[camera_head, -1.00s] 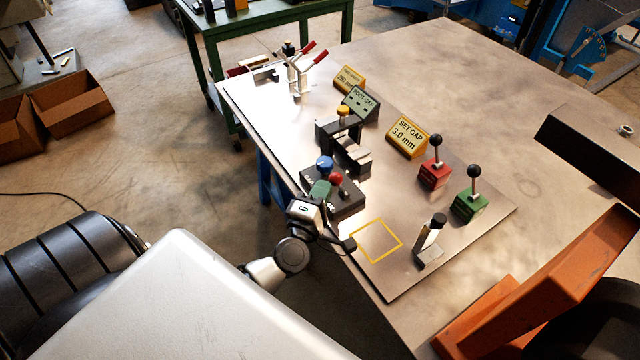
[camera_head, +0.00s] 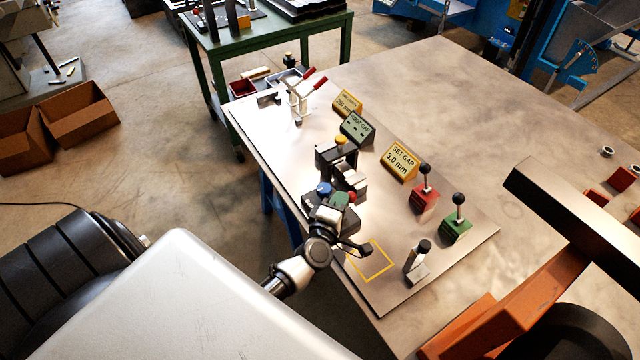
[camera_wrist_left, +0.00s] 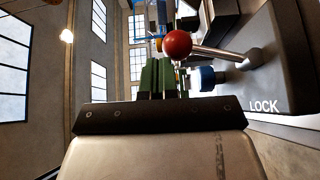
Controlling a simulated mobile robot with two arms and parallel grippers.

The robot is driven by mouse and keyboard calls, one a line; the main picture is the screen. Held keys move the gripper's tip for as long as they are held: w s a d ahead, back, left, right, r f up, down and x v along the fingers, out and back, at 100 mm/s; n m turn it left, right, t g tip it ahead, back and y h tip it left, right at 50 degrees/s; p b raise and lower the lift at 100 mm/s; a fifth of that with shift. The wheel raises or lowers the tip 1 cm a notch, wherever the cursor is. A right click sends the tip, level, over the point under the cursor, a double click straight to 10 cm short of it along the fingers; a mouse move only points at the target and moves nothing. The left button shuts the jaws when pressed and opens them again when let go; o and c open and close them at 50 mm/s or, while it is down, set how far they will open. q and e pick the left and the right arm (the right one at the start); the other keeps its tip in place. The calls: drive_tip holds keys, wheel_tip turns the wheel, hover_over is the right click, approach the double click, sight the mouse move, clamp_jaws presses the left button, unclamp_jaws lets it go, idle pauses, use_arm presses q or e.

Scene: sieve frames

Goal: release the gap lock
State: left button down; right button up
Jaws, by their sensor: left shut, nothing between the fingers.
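The gap lock is a dark box marked LOCK (camera_wrist_left: 275,75) with a metal lever that ends in a red ball (camera_wrist_left: 177,44). In the head view the red ball (camera_head: 351,196) shows just beside my left gripper (camera_head: 340,198), which hides much of the box. My left gripper's green fingers (camera_wrist_left: 158,76) are shut and empty. In the wrist view the ball is just beyond and slightly right of the fingertips; I cannot tell if they touch. A blue knob (camera_head: 324,188) stands beside the gripper. My right gripper is not in view.
A dark clamp fixture with a yellow knob (camera_head: 340,141) stands behind the lock. Red (camera_head: 424,200) and green (camera_head: 456,228) lever boxes and a yellow SET GAP sign (camera_head: 400,161) stand to the right. A yellow square outline (camera_head: 372,262) marks bare plate in front.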

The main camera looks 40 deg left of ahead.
use_arm(q)
drive_tip(key=shift+w+d, duration=0.3)
drive_tip(key=shift+w, duration=0.4)
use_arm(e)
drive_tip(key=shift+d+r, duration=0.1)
